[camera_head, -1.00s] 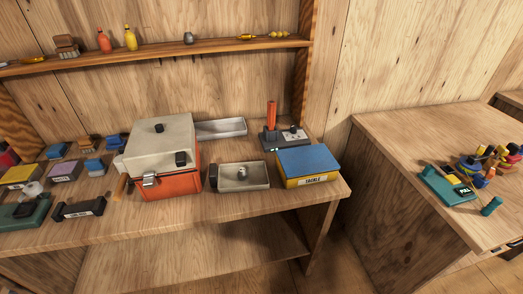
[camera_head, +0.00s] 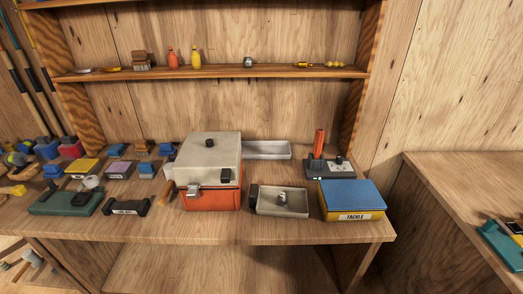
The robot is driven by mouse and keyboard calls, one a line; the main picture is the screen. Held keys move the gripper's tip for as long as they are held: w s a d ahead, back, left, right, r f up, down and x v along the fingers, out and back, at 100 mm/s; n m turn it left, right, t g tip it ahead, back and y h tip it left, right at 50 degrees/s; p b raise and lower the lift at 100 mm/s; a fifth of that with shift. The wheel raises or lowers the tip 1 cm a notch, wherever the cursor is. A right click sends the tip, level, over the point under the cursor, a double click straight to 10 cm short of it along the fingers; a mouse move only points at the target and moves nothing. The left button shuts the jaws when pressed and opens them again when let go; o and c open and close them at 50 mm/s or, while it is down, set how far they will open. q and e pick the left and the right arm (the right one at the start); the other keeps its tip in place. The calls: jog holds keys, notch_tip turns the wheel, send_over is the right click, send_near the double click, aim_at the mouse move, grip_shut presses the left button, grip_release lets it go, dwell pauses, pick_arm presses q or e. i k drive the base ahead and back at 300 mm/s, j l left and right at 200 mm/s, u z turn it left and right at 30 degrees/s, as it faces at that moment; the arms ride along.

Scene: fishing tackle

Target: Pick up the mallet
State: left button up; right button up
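I cannot pick out a mallet for certain. A short wooden handle-like piece (camera_head: 166,193) shows against the left side of the orange and cream box (camera_head: 211,190); whatever it belongs to is hidden or too small to tell. At the lower left, below the bench top, a pale head-like piece with wooden parts (camera_head: 33,259) is partly in view, too small to name surely. Neither of my grippers is in view.
The wooden bench (camera_head: 290,231) holds a metal tray (camera_head: 282,201), a blue-topped tackle box (camera_head: 351,200), a device with an orange post (camera_head: 320,152), a green-based tool (camera_head: 65,203) and several small boxes. A shelf (camera_head: 220,72) runs above. Another bench (camera_head: 462,173) stands right.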

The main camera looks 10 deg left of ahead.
aim_at(171, 185)
jog(key=u, duration=1.25)
